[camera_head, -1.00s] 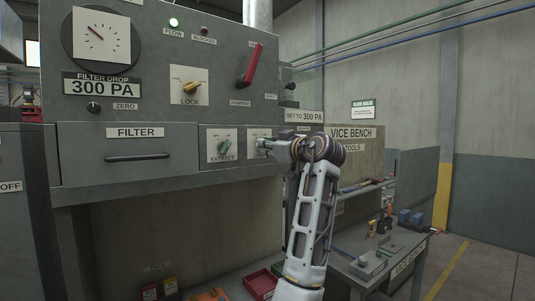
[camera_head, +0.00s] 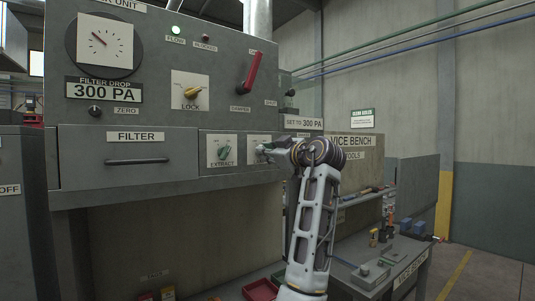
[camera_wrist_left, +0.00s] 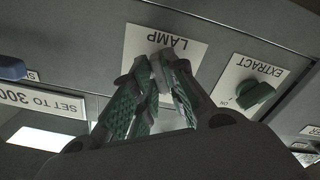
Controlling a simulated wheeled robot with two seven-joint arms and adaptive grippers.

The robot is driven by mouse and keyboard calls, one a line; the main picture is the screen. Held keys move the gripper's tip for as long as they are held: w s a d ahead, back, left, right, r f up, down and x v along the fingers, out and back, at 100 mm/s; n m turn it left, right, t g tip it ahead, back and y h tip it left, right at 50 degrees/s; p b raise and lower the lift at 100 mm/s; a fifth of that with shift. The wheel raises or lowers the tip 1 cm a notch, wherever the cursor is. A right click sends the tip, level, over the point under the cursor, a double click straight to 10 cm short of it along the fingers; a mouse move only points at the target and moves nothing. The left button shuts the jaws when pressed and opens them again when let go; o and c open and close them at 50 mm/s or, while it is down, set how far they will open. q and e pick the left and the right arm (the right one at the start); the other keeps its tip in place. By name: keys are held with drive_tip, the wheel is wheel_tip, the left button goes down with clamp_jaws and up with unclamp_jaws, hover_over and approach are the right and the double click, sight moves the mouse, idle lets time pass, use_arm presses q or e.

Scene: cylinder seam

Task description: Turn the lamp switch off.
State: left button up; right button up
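The white LAMP plate (camera_wrist_left: 185,46) shows upside down in the left wrist view, with the lamp switch (camera_wrist_left: 160,72) low on it. My left gripper (camera_wrist_left: 160,75) has its green-padded fingers on both sides of the switch, the tips close together against it. Most of the switch is hidden by the fingers, so its exact angle cannot be told. In the head view the left gripper (camera_head: 265,150) is at the lamp plate (camera_head: 257,141), right of the EXTRACT switch, and covers most of the plate. My right gripper is not in view.
The green EXTRACT knob (camera_head: 224,152) is close on the left, also seen in the wrist view (camera_wrist_left: 257,96). The FILTER drawer handle (camera_head: 137,161), yellow LOCK knob (camera_head: 193,92) and red damper lever (camera_head: 250,73) are nearby. A vice bench (camera_head: 405,272) stands at right.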

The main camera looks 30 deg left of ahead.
use_arm(q)
drive_tip(key=o, duration=0.3)
drive_tip(key=shift+v, duration=6)
drive_tip(key=shift+m, duration=0.4)
